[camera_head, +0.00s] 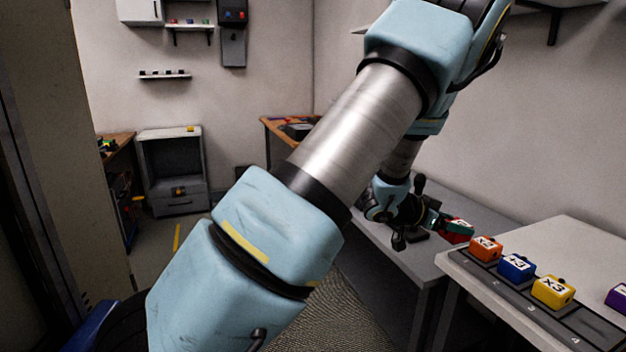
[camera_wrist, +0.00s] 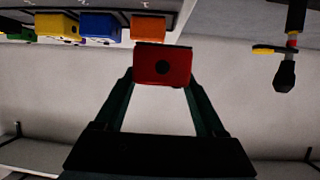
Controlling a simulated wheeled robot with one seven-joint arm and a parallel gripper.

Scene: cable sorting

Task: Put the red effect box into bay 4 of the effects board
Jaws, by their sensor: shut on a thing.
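The red effect box (camera_head: 459,229) is held in the air by my gripper (camera_head: 440,223), left of the effects board. In the wrist view the red box (camera_wrist: 162,66) sits between the two fingers of my gripper (camera_wrist: 161,82), its dark-spotted face toward the camera. The effects board (camera_head: 510,292) is a dark grey strip along the front of the right table. Orange (camera_head: 486,248), blue (camera_head: 516,266) and yellow (camera_head: 553,291) boxes stand at bays 1, 2 and 3. Bay 4 (camera_head: 588,325) looks empty.
A purple box (camera_head: 618,298) stands at the right picture edge. A lower grey table (camera_head: 395,250) lies below my gripper. The wrist view shows the orange (camera_wrist: 153,27), blue (camera_wrist: 101,26) and yellow (camera_wrist: 57,26) boxes close by, with a green one (camera_wrist: 20,36) further left.

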